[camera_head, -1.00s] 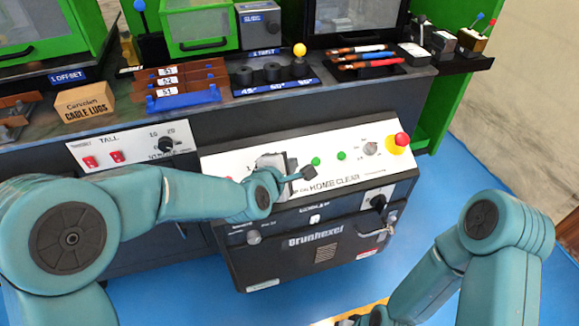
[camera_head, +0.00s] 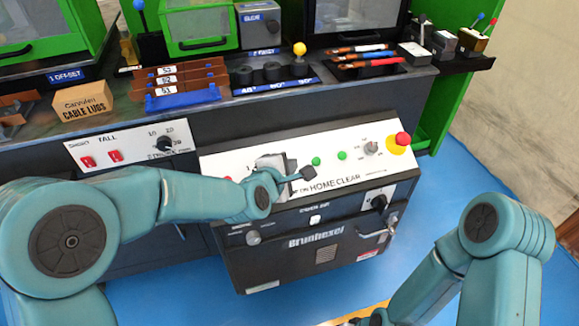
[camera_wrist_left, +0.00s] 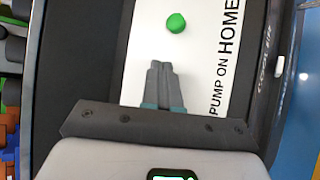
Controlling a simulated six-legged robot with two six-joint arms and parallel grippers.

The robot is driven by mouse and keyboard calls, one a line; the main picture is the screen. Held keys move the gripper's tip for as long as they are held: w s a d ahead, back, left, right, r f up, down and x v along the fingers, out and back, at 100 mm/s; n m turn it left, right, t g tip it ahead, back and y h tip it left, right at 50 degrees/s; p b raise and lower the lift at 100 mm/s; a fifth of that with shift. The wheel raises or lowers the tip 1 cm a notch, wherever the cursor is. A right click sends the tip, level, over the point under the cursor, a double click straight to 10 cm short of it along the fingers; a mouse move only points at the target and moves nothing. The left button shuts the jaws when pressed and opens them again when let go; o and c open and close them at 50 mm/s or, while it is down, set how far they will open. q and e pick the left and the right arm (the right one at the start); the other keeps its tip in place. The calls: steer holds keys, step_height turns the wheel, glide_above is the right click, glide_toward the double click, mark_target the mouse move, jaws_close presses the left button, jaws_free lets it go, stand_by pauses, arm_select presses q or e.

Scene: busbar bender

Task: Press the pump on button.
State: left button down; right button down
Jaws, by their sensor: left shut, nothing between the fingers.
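The white control panel (camera_head: 230,160) of the machine carries a printed row reading PUMP ON, HOME, CLEAR. My left gripper (camera_head: 309,173) is shut and empty, its dark fingers over the panel beside the PUMP ON lettering. In the left wrist view, the fingertips (camera_wrist_left: 160,68) point at the panel beside the PUMP ON print (camera_wrist_left: 217,90). No button shows there; the fingers may hide it. I cannot tell whether they touch the panel. A green button (camera_wrist_left: 176,22) lies just ahead, beside the HOME print. My right gripper (camera_head: 375,318) is cut off at the bottom edge.
Two green buttons (camera_head: 341,155) and a rotary knob (camera_head: 370,148) sit to the right on the panel. A red emergency stop (camera_head: 402,139) stands on a yellow base at its right end.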

arm_select(q)
steer(key=shift+f, duration=0.15)
stand_by(0.4)
steer(key=shift+s+d+r+p, duration=0.1)
steer(key=shift+s+r+p, duration=0.25)
steer(key=shift+r, duration=0.45)
steer(key=shift+r, duration=0.1)
steer(key=r+p, duration=0.1)
steer(key=s+r+p, duration=0.1)
steer(key=r, duration=0.1)
steer(key=s+r+p, duration=0.1)
steer(key=shift+d+r, duration=0.15)
steer(key=shift+d, duration=0.2)
steer(key=shift+s, duration=0.1)
